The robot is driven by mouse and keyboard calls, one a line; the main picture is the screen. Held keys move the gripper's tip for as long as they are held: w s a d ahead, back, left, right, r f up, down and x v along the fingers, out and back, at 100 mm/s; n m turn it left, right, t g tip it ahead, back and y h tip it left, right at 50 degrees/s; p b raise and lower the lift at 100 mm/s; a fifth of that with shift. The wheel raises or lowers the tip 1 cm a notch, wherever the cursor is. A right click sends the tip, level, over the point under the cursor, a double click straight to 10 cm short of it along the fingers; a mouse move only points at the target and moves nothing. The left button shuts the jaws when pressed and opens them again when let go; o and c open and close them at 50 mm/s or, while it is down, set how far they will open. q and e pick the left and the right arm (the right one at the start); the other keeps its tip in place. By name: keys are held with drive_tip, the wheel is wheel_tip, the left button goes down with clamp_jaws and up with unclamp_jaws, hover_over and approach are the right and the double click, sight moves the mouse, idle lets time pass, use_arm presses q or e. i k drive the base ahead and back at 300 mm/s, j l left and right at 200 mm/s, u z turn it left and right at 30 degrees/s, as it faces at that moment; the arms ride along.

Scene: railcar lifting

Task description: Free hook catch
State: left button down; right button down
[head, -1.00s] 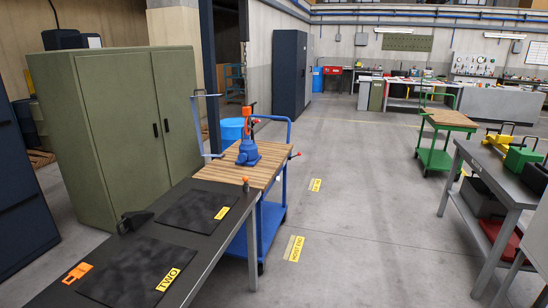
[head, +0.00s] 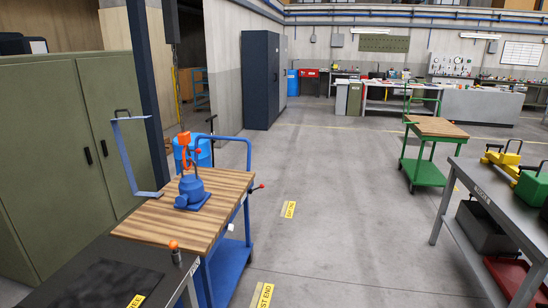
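A blue jack-like device (head: 190,188) stands upright on the wooden top of a blue cart (head: 225,190). An orange hook-shaped part (head: 185,150) sits at its top, with a small red knob beside it. Whether a catch holds the hook is too small to tell. A short grey pin with an orange knob (head: 174,247) stands at the corner of the dark table in front of the cart. Neither of my grippers shows in the head view.
A dark table (head: 60,285) fills the lower left, and a green cabinet (head: 60,150) stands behind. A thin blue bracket (head: 130,160) rises at the cart's left. A grey workbench (head: 485,205) and a green cart (head: 436,130) stand right.

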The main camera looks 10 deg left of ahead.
sight(198, 151)
drive_tip(key=i+u, duration=0.15)
drive_tip(key=i, duration=0.4)
drive_tip(key=i+l+u, duration=0.2)
drive_tip(key=i, duration=0.4)
drive_tip(key=i+j+u, duration=0.1)
drive_tip(key=i+u, duration=0.15)
drive_tip(key=u, duration=0.2)
drive_tip(key=i+u, duration=0.25)
drive_tip(key=u, duration=0.25)
drive_tip(key=i+u, duration=0.2)
drive_tip(key=u, duration=0.25)
drive_tip(key=i+u, duration=0.5)
